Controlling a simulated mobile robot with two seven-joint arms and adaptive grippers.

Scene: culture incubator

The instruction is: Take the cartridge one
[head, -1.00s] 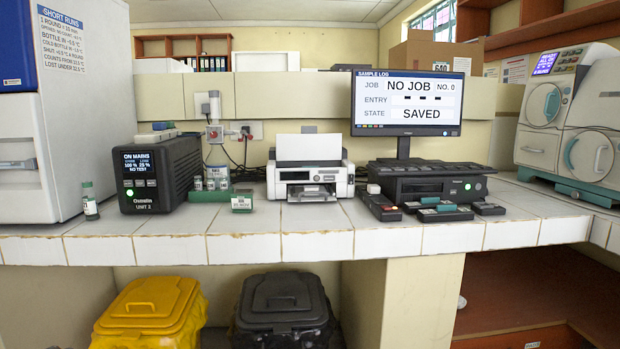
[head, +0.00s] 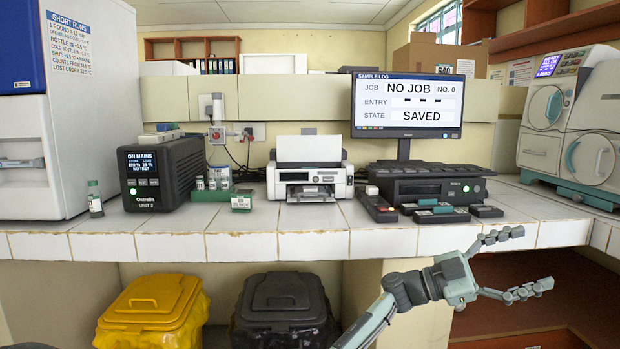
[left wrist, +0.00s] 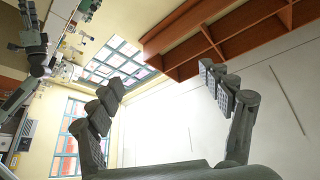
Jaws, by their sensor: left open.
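Several small dark blocks lie on the counter in front of the black printer-like unit, some with teal tops (head: 443,215). They may be cartridges, but I cannot read a label marking cartridge one. My left gripper (head: 535,258) is open and empty, in front of the counter's front edge and below and to the right of these blocks in the head view. Its spread fingers also show in the left wrist view (left wrist: 160,78), with only wall, shelving and windows behind them. Part of another arm of mine shows at that view's upper left; its jaws are unclear.
The black unit (head: 428,185) stands below the monitor (head: 408,104), which reads NO JOB and SAVED. Yellow (head: 150,310) and black (head: 283,312) bins stand under the counter.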

